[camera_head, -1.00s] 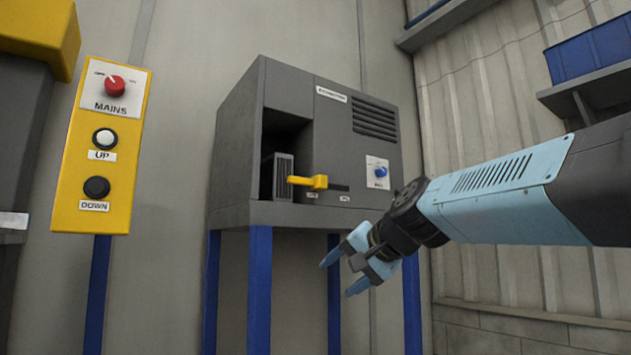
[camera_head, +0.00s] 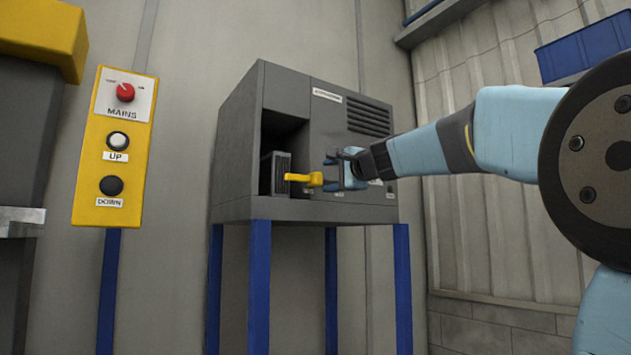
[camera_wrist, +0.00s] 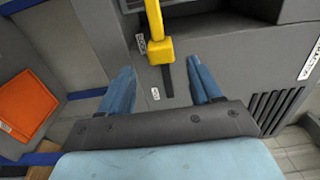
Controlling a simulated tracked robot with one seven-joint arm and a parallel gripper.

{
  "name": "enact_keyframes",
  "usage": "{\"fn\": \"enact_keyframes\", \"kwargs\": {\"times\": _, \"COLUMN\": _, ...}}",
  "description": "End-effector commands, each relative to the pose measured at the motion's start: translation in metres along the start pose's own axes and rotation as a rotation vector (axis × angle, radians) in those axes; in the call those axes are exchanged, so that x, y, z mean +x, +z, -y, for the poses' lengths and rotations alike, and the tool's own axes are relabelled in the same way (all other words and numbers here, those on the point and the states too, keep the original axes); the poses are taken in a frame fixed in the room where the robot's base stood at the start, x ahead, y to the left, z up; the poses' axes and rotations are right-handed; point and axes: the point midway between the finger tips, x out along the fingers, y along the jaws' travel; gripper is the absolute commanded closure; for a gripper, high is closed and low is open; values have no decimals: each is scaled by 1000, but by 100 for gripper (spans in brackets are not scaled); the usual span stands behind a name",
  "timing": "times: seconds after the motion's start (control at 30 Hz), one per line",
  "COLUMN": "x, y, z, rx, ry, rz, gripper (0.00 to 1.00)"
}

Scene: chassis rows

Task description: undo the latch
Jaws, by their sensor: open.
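The yellow latch handle (camera_head: 304,179) sticks out from the front of the grey cabinet (camera_head: 237,210), beside the open bay with a dark ribbed module (camera_head: 275,174) in it. My gripper (camera_head: 331,173) is at the cabinet front, just right of the handle's end. In the wrist view the yellow handle (camera_wrist: 157,42) comes down from the top, its thick end near the gap between the two blue fingers of my gripper (camera_wrist: 165,82). The fingers are apart with nothing held. A dark slot runs below the handle's end. The blue knob seen on the cabinet earlier is hidden behind my arm.
A yellow control box (camera_head: 113,150) with a red mains knob and two buttons stands at the left. A blue bin (camera_head: 585,50) sits on a shelf at upper right. The wrist view shows an orange object (camera_wrist: 28,104) at left.

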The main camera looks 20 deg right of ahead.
Motion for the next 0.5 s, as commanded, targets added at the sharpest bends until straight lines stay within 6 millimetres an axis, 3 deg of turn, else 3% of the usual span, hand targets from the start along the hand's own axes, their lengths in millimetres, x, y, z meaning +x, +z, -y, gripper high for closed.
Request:
{"fn": "enact_keyframes", "kwargs": {"times": 0.23, "x": 43, "y": 1, "z": -1, "rx": -2, "ry": 2, "rz": 2, "gripper": 36}}
{"fn": "enact_keyframes", "kwargs": {"times": 0.5, "x": 68, "y": 1, "z": 0, "rx": -2, "ry": 0, "rz": 1, "gripper": 36}}
